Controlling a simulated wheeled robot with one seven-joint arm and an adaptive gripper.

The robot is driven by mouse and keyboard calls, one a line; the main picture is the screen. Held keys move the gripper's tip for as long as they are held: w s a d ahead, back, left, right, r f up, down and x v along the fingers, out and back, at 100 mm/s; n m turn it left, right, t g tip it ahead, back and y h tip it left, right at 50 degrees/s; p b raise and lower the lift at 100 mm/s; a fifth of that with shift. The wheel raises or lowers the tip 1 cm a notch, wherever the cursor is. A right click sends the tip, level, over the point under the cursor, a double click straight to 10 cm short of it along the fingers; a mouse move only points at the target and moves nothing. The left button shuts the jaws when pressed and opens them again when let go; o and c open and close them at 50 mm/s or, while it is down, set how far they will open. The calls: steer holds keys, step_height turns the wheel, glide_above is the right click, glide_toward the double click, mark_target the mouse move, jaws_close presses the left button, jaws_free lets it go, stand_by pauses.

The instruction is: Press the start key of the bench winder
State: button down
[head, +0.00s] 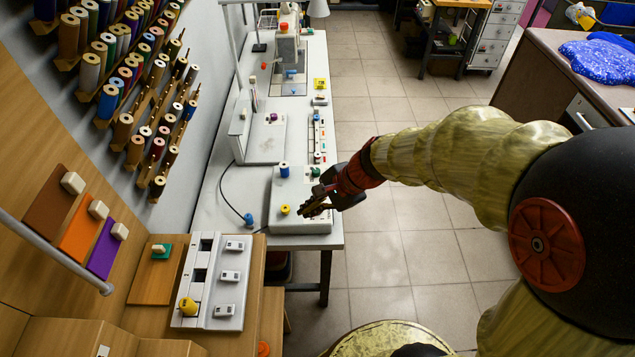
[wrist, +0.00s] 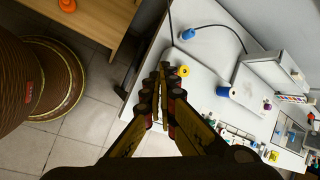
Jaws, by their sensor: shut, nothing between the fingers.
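The bench winder (head: 300,190) appears to be the low white box on the near end of the white bench. A blue spool (head: 284,170) stands on it, with a green part (head: 315,171) at its back right and a yellow round part (head: 285,209) at its front left. I cannot tell which part is the start key. My gripper (head: 305,208) is shut and empty over the front of the box, just right of the yellow part. In the wrist view the yellow part (wrist: 184,71) is beside my fingertips (wrist: 163,72). Contact cannot be told.
A sewing machine (head: 288,45) and a white stand (head: 262,138) are farther back on the bench. A blue plug (head: 248,219) on a dark cable lies left of the box. A white switch panel (head: 215,280) is at front left. Floor (head: 385,220) is open at right.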

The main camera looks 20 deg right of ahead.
steer(key=w+d+f+m+t+h, duration=0.1)
steer(key=w+d+m, duration=0.3)
steer(key=w+m, duration=0.4)
steer(key=w+d+f+m+t+h+p, duration=0.1)
steer(key=w+d+m+t, duration=0.2)
steer(key=w+m, duration=0.6)
steer(key=shift+d+m+t+p, duration=0.35)
steer(key=shift+m+t, duration=0.35)
steer(key=shift+m, duration=4)
steer(key=shift+f, duration=0.15)
step_height(320, 180, down, 8)
steer(key=b, duration=0.8)
steer(key=shift+f, duration=0.25)
steer(key=shift+f+b, duration=0.4)
steer(key=shift+b, duration=0.1)
